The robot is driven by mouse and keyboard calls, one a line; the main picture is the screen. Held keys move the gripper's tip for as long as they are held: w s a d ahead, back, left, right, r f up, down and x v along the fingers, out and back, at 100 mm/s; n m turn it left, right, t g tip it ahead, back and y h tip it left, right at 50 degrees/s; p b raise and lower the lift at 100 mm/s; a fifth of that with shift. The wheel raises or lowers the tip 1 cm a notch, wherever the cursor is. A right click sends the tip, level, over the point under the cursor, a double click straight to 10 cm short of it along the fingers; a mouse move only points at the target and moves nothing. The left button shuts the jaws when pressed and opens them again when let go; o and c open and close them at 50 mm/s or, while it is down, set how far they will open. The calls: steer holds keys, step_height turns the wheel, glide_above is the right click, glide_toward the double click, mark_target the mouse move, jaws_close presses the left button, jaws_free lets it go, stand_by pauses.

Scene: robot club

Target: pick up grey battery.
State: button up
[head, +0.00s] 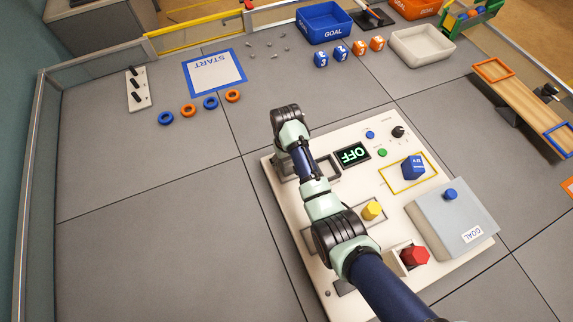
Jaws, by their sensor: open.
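I cannot make out a grey battery for certain; my arm covers part of the light control panel (277,187). The panel has a dark rectangular frame (327,163) beside my wrist, partly hidden by the arm. My arm reaches in from the bottom right, across the panel, with its wrist over the panel's far left corner. The gripper's fingers are hidden below or behind the wrist.
The panel carries an OFF display (352,154), a yellow piece (371,210), a red piece (414,256), a blue piece (413,167) and a grey GOAL box (450,222). Rings (188,110), numbered cubes (341,54) and bins (324,24) stand farther back.

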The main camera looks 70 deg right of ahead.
steer(key=shift+f, duration=0.15)
jaws_close()
stand_by(0.4)
step_height(320, 180, up, 20)
steer(key=p, duration=1.1)
